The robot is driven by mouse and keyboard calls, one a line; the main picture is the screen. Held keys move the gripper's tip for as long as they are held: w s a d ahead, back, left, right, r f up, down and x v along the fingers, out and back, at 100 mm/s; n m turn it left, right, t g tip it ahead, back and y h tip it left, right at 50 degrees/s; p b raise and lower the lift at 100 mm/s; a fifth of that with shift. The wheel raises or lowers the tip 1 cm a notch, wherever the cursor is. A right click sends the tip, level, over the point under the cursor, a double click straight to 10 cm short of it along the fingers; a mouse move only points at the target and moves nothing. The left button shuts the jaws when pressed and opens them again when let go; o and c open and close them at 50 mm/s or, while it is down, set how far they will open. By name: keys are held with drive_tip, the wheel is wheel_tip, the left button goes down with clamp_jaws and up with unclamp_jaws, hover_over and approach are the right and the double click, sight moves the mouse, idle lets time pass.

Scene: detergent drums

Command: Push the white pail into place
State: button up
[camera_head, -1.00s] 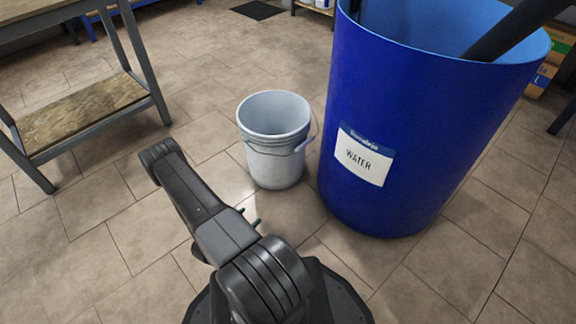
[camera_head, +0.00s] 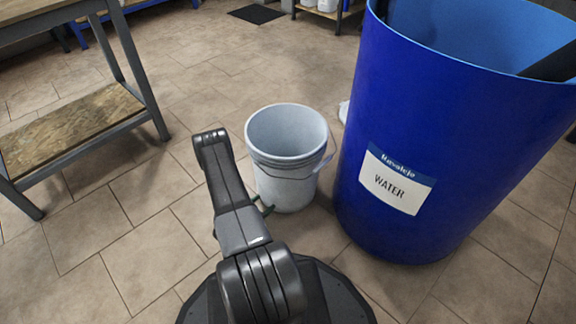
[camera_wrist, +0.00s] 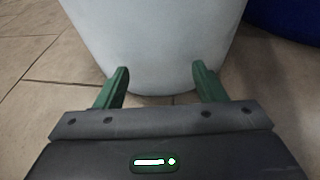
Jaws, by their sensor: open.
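The white pail (camera_head: 287,185) stands upright on the tiled floor, just left of the big blue drum in the head view. It is open at the top, and its thin handle hangs down on the side. In the wrist view the pail's lower wall (camera_wrist: 155,45) fills the upper middle. My gripper (camera_wrist: 160,80) is open, its two green fingers apart on either side of the pail's lower front. I cannot tell whether the fingers touch it. In the head view my arm mostly hides the gripper, and only a bit of green shows beside the pail's lower left.
The blue drum (camera_head: 440,130) labelled WATER stands close to the pail's right. A metal workbench with a wooden lower shelf (camera_head: 70,130) is at the left. A dark mat (camera_head: 257,14) lies far back. The floor (camera_head: 215,85) behind the pail is mostly clear.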

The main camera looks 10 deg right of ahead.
drive_tip(key=shift+w+d, duration=0.25)
drive_tip(key=shift+d, duration=0.05)
drive_tip(key=shift+w+d, duration=3.15)
drive_tip(key=shift+d, duration=0.2)
drive_tip(key=shift+w+d, duration=3.05)
drive_tip(key=shift+d, duration=0.15)
drive_tip(key=shift+w+d, duration=1.45)
drive_tip(key=shift+d, duration=0.3)
drive_tip(key=shift+w+d, duration=1.45)
drive_tip(key=shift+d, duration=0.25)
